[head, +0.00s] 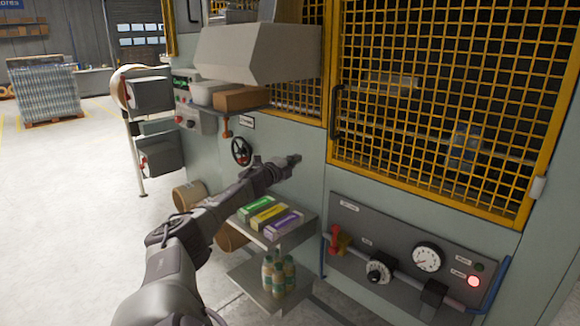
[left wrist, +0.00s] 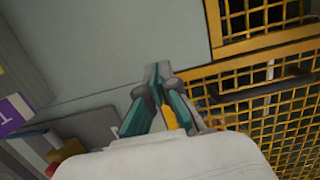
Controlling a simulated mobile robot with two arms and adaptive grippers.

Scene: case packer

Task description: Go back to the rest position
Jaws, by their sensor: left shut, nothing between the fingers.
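My left gripper (head: 293,160) is at the end of my left arm, which reaches in from the lower left in the head view. It is in front of the grey-green panel of the case packer (head: 310,185), below the yellow mesh door. In the left wrist view its two fingers (left wrist: 157,72) meet at the tips, shut with nothing between them. My right gripper is in neither view.
Below my left arm, a shelf (head: 262,240) bears green, yellow and purple boxes (head: 265,211), with several bottles (head: 278,275) beneath. A control panel (head: 400,262) with dials and a lit red lamp is right. The left floor is open.

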